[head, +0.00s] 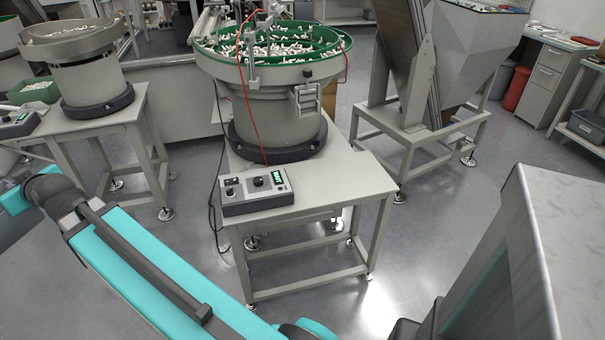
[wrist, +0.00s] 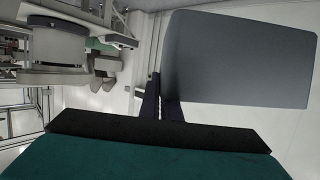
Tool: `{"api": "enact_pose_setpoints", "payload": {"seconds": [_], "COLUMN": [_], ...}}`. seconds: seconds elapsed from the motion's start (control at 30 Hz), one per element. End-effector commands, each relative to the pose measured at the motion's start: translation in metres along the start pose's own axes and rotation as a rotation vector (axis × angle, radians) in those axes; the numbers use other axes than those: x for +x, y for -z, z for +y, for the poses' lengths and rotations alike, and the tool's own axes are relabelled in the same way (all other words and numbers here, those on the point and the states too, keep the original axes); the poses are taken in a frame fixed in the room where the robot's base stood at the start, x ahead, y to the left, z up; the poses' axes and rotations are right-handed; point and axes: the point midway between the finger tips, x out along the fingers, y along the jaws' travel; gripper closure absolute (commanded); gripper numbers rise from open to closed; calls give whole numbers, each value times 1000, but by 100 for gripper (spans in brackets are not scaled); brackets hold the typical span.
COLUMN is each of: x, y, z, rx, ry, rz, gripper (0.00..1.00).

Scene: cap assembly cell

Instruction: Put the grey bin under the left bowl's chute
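In the wrist view a plain grey, box-like thing, seemingly the grey bin (wrist: 245,60), fills the upper right. The dark fingers of my gripper (wrist: 165,103) meet its left edge and seem shut on it; the exact grip is partly hidden. My gripper does not show in the head view. The left bowl's chute is not clear.
A second bowl feeder (head: 275,75) with a green rim stands on the middle table (head: 350,180), with a control box (head: 257,190) in front. A hopper (head: 465,50) on a frame stands behind right. Another grey bin (head: 587,125) sits far right. Floor between tables is clear.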

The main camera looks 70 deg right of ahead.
Motion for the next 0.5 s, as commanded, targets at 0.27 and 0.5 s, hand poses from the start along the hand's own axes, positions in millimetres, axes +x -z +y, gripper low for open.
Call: {"api": "enact_pose_setpoints", "payload": {"seconds": [0.27,0.5], "x": [0,-2], "y": [-4,-20], "z": [18,78], "rx": [9,44], "ry": [-29,-131], "rz": [0,0], "gripper": [100,100]}}
